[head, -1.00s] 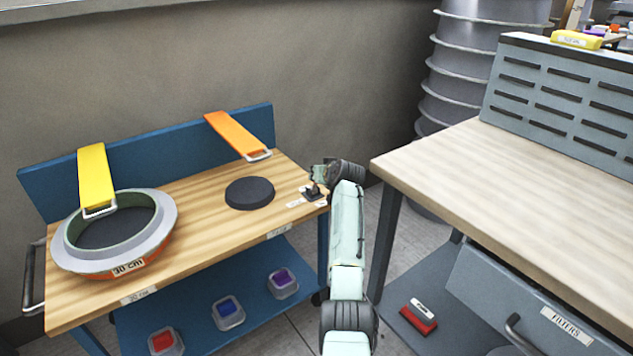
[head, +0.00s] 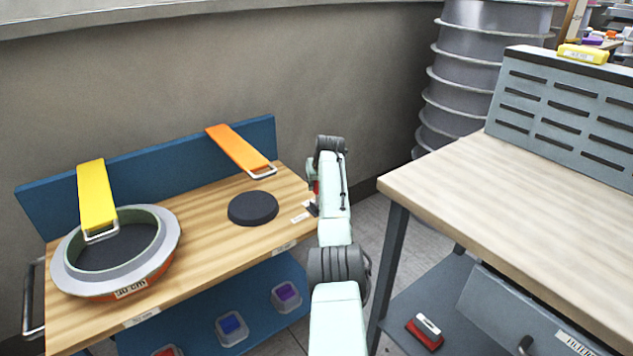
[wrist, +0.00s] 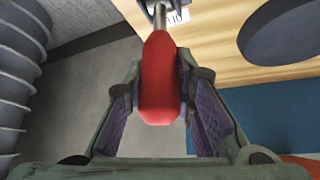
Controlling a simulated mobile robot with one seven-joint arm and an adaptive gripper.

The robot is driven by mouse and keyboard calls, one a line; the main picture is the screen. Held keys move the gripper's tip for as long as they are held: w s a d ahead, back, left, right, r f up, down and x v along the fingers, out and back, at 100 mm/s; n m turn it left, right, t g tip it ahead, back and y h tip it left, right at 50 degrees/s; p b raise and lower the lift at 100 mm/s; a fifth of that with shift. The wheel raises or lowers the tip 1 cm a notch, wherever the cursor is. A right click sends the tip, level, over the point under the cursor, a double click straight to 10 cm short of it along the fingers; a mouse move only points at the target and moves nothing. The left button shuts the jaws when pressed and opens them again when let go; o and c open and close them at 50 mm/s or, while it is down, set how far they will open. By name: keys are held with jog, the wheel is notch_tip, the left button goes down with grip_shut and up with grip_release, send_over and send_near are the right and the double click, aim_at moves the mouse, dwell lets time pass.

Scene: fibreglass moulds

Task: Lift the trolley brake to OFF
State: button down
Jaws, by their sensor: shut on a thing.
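The trolley (head: 190,235) has a wooden top and a blue back panel, and stands at the left in the head view. The brake lever (wrist: 160,85) has a red grip on a thin metal rod, which runs to a base at the trolley's right end. My gripper (wrist: 160,76) has its two fingers on either side of the red grip and is shut on it. In the head view my arm hides most of the gripper and lever; only a sliver of red (head: 316,187) shows. A white label by the base is partly hidden, so the brake's setting cannot be read.
A ring mould (head: 72,262) with a yellow strap (head: 96,195), an orange strap (head: 238,150) and a dark disc (head: 253,208) are on the trolley. A workbench (head: 500,190) stands close on the right, with a narrow floor gap between. Ribbed ducting (head: 465,80) rises behind.

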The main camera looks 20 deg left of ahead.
jog(key=c, duration=1.3)
grip_release()
jog(key=shift+a, duration=0.1)
jog(key=shift+c, duration=0.2)
jog(key=v, duration=1.2)
jog(key=shift+s+f, duration=0.1)
